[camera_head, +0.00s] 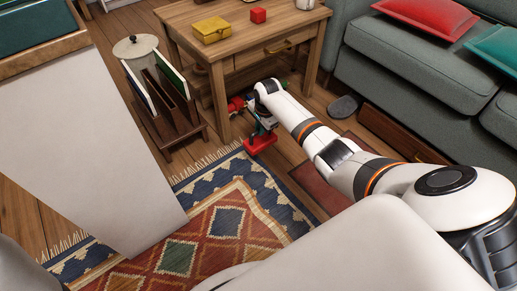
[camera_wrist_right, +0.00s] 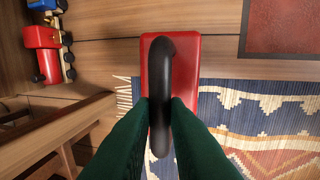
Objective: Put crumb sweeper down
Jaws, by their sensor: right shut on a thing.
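The crumb sweeper (camera_wrist_right: 188,75) is red with an arched black handle (camera_wrist_right: 153,60). My right gripper (camera_wrist_right: 160,108) is shut on the handle, with a green finger on each side. In the head view, the red sweeper (camera_head: 261,143) hangs from or rests under my right gripper (camera_head: 262,130), low over the rug's fringed edge and the wooden floor. I cannot tell whether it touches the floor. My left gripper is not in view.
A toy train (camera_wrist_right: 42,38) lies on the floor beside the sweeper. A wooden table (camera_head: 230,48) with a yellow box (camera_head: 211,30) and red cube (camera_head: 258,15) stands behind. A wooden rack (camera_head: 170,112) is left, a grey sofa (camera_head: 400,60) right. The patterned rug (camera_head: 225,222) is open.

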